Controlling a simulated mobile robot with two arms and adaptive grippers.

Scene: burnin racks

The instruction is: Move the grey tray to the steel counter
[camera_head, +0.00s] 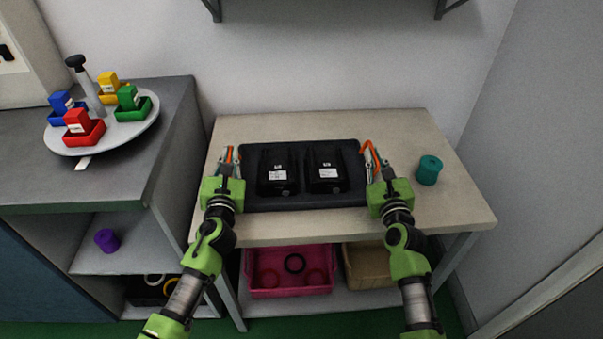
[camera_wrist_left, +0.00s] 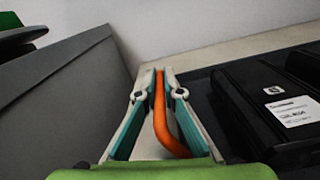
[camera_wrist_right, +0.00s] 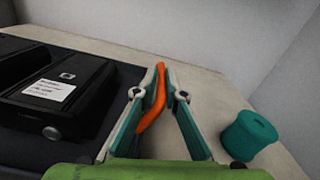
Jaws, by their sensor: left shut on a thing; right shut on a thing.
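The dark grey tray (camera_head: 305,202) lies on the beige table (camera_head: 410,130). It carries two black boxes with white labels, the left box (camera_head: 277,160) and the right box (camera_head: 323,158). My left gripper (camera_head: 228,158) is at the tray's left end, shut on an orange handle (camera_wrist_left: 170,135). My right gripper (camera_head: 372,155) is at the tray's right end, shut on the other orange handle (camera_wrist_right: 152,108). A dark grey counter (camera_head: 30,170) stands left of the table; I cannot tell if it is steel.
A teal cylinder (camera_head: 428,170) stands on the table right of my right gripper. A round stand (camera_head: 140,116) with several coloured bins occupies the counter's back. The counter's front strip is clear. A pink crate (camera_head: 290,292) and a tan bin (camera_head: 368,268) sit beneath the table.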

